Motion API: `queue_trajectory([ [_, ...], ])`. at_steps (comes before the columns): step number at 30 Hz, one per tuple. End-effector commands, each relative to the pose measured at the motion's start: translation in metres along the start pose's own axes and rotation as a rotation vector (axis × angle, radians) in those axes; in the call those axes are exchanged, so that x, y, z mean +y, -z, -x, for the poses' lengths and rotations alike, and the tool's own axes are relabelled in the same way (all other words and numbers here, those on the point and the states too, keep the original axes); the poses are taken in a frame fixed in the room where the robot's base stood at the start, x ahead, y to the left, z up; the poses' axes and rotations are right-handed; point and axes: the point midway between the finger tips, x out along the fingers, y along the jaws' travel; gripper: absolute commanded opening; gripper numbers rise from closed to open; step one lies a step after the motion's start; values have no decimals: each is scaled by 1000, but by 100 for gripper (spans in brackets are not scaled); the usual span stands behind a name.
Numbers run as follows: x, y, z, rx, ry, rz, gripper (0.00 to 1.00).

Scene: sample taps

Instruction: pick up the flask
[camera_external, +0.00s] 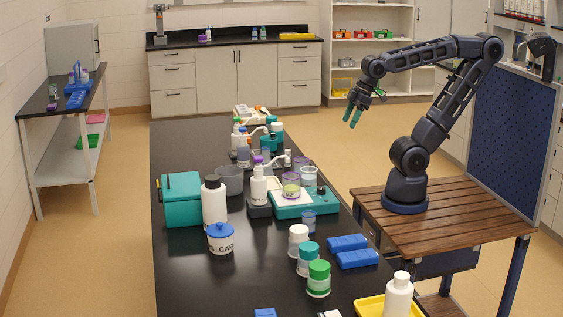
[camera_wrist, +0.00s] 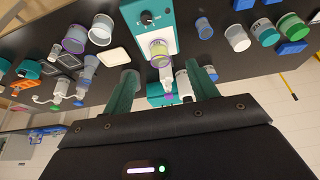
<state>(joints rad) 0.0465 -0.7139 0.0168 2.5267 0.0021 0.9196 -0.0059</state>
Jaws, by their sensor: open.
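A clear vessel with yellow-green contents and a purple rim (camera_external: 291,189), which may be the flask, stands on a teal and white hotplate (camera_external: 318,203) on the black bench. In the wrist view the vessel (camera_wrist: 160,50) is near the top centre, on the white plate of the hotplate (camera_wrist: 147,14). My gripper (camera_external: 353,115) hangs in the air above and to the right of the bench, with teal fingers pointing down. In the wrist view my gripper (camera_wrist: 163,82) is open, with nothing seen held; the vessel appears beyond the gap between its fingers.
Clear beakers (camera_external: 309,177) and a white wash bottle (camera_external: 260,186) stand close to the vessel. A teal box (camera_external: 182,200), white bottle (camera_external: 214,205) and grey bowl (camera_external: 230,180) are left of it. Lidded jars (camera_external: 318,280) and blue racks (camera_external: 348,243) are nearer. Bare bench lies front left.

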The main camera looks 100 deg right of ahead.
Motion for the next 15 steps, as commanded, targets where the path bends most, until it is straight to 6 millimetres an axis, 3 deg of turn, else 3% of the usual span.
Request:
queue_trajectory([
  [8,42,59,-42,19,-80,-102,58],
  [15,94,101,-86,42,-137,-187,58],
])
